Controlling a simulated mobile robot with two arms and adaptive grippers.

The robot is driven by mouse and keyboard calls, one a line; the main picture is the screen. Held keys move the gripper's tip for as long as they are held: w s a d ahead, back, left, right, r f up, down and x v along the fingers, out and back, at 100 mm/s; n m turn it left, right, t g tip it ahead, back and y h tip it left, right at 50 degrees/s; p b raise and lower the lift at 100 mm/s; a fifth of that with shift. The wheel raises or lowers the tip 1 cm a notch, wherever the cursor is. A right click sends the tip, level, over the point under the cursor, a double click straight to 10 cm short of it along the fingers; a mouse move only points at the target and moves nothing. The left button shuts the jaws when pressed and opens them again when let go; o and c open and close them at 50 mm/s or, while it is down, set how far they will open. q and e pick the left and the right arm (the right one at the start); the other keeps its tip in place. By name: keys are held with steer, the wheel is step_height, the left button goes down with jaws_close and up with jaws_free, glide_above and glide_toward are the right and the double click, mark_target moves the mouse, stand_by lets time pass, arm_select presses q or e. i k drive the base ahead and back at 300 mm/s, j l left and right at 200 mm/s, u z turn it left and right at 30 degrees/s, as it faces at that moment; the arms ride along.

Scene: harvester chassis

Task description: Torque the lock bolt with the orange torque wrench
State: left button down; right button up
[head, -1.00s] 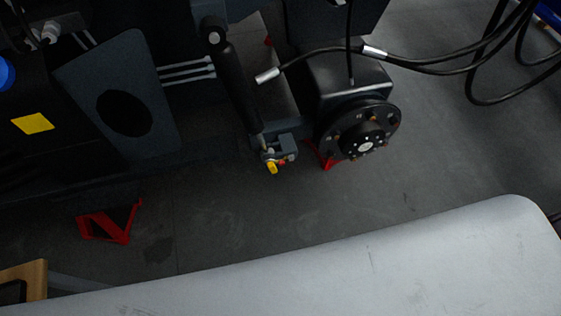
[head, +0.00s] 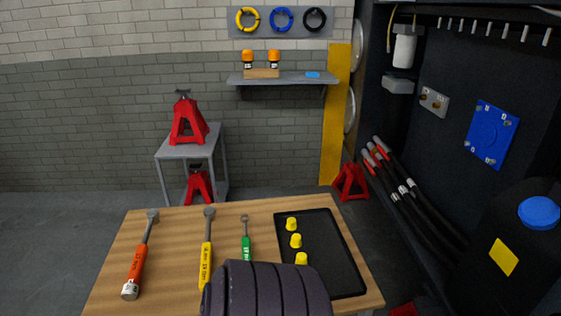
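The orange torque wrench (head: 135,268) lies on the left part of a wooden table (head: 177,222), its metal head pointing away from me. A yellow wrench (head: 206,256) and a shorter green wrench (head: 245,243) lie to its right, apart from it. A dark ribbed rounded part at the bottom middle covers the table's near edge and the lower ends of the yellow and green wrenches; it may be part of my own arm. Neither gripper's fingers show. I cannot make out the lock bolt in this view.
A black tray (head: 344,270) with yellow caps (head: 295,240) sits on the table's right side. Red jack stands (head: 188,122) are on and under a grey side table (head: 205,146). The dark chassis with hoses (head: 415,205) stands at right. Floor at left is clear.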

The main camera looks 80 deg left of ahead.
mark_target(138, 261)
steer(key=u, duration=3.7)
steer(key=z, duration=0.45)
